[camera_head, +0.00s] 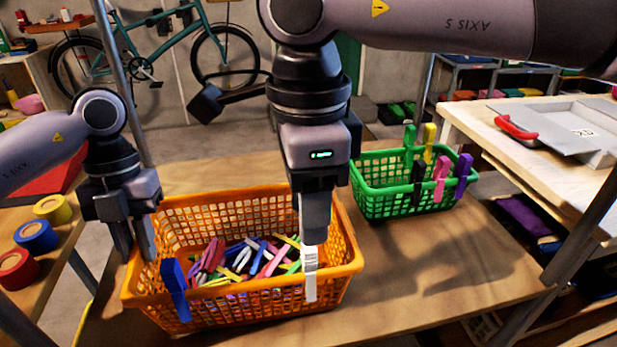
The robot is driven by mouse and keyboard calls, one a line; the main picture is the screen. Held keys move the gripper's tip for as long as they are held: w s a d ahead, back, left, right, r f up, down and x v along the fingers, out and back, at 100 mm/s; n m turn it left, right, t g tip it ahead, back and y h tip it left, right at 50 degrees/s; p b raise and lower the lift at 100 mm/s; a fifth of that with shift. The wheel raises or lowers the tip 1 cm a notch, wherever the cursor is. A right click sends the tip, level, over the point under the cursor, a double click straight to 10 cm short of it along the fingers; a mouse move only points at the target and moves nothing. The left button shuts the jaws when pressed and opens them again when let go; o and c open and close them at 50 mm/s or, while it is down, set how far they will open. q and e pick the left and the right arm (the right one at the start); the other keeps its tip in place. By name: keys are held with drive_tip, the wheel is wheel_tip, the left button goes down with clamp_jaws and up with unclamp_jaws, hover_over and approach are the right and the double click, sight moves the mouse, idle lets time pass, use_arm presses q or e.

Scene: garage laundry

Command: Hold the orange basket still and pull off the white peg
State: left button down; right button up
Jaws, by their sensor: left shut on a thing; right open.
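The orange basket (240,300) stands on the wooden table, full of loose coloured pegs (250,258). The white peg (310,278) is clipped upright on its front rim, right of the middle, with dark stripes on its upper part. My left gripper (135,252) is shut on the basket's rim at the left side. My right gripper (313,236) points down directly over the white peg, open, its fingers at the peg's top. I see the fingers nearly edge-on, so I cannot tell whether they touch it. The peg's top is partly hidden by them.
A blue peg (175,288) is clipped on the orange basket's front rim at left. A green basket (400,190) with several pegs on its rim stands behind right. Tape rolls (36,236) lie at far left. The table (450,275) is bare at right.

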sight(309, 249)
drive_tip(key=shift+f, duration=3.35)
clamp_jaws()
drive_tip(key=shift+r, duration=0.1)
drive_tip(key=shift+r, duration=4.2)
use_arm(q)
drive_tip(key=c, duration=0.9)
unclamp_jaws()
drive_tip(key=shift+c, duration=0.2)
